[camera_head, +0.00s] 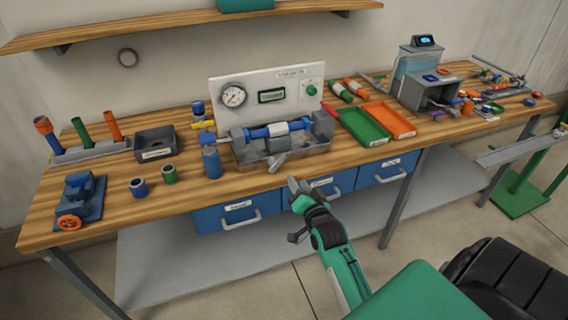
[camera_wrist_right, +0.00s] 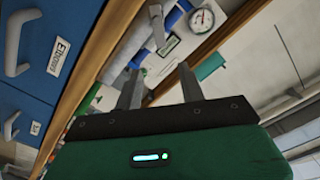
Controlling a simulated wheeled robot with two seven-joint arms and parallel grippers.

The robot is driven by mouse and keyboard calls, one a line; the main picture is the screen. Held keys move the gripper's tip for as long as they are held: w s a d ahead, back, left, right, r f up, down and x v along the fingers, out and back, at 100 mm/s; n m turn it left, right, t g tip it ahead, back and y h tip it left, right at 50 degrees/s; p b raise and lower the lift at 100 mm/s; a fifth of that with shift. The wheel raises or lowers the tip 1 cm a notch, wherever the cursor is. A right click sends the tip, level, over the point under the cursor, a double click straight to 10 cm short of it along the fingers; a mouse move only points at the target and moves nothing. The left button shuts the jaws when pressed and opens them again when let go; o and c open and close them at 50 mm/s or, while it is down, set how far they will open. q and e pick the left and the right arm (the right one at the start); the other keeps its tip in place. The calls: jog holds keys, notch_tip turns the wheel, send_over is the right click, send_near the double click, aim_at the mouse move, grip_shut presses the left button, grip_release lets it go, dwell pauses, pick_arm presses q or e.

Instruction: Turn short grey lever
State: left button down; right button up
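A short grey lever (camera_head: 277,161) sticks out at the front of the test rig, below the blue pipe (camera_head: 268,131). In the right wrist view a grey bar that looks like this lever (camera_wrist_right: 155,27) lies ahead of the fingertips, apart from them. My right gripper (camera_head: 299,186) is in front of the bench edge, below and to the right of the lever. In the wrist view its two fingers (camera_wrist_right: 160,69) stand apart with nothing between them. My left gripper does not show.
A gauge panel (camera_head: 268,96) stands behind. Blue drawers (camera_head: 238,212) with handles are under the bench top. A green tray (camera_head: 364,128) lies to the right.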

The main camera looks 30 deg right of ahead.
aim_at(283, 158)
jog(key=p+x, duration=0.2)
jog(key=x, duration=0.9)
jog(key=shift+w+a+r, duration=0.1)
jog(key=shift+w+r, duration=0.05)
jog(key=shift+w, duration=0.7)
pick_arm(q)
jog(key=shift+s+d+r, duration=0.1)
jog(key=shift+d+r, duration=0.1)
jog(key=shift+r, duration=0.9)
pick_arm(e)
jog(key=shift+w+d, duration=0.15)
jog(key=shift+d, duration=0.05)
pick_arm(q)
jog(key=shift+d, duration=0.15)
pick_arm(e)
grip_shut()
